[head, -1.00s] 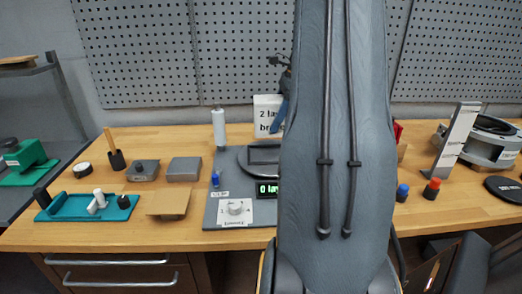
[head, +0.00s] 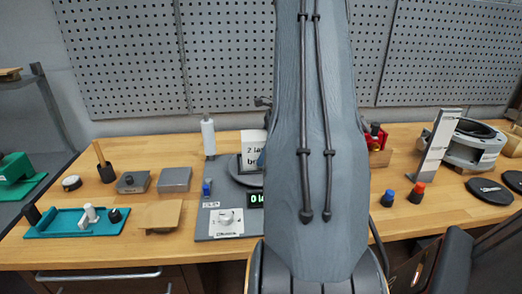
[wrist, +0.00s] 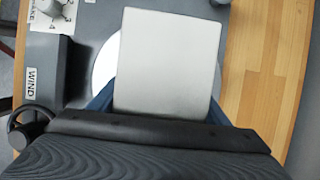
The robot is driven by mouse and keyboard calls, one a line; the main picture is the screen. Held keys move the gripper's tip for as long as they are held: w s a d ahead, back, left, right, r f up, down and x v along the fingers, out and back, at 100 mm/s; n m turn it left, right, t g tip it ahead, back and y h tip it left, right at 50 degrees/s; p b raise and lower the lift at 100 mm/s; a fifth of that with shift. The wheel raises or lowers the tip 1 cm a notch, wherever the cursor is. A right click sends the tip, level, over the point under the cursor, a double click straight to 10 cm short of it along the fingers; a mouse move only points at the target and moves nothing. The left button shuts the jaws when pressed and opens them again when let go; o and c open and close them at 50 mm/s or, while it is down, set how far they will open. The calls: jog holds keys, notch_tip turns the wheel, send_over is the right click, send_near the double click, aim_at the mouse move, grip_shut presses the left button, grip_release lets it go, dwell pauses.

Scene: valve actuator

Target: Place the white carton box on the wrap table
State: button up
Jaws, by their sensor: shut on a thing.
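The white carton box (wrist: 168,62) is held between the blue fingers of my gripper (wrist: 160,106) in the wrist view. Its pale flat face fills the middle of that view. The round wrap table (wrist: 103,68) shows partly beneath and left of the box, on a grey base. I cannot tell whether the box touches it. In the head view the wrap table (head: 236,172) is partly visible left of my arm, behind a small green display (head: 256,199). My arm hides the box and most of the gripper there.
A white roll post (head: 208,138) stands left of the wrap table. A dial plate (head: 226,221) lies in front. A teal fixture (head: 75,221) and grey blocks (head: 174,179) sit further left. Blue and red caps (head: 417,192) and a grey ring-shaped device (head: 470,145) are at the right.

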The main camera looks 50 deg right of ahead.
jog(key=shift+f, duration=0.1)
jog(key=o, duration=1.4)
jog(key=shift+o, duration=0.2)
jog(key=b+v, duration=0.3)
jog(key=v, duration=0.9)
jog(key=shift+w+a+b, duration=0.1)
jog(key=shift+b, duration=0.25)
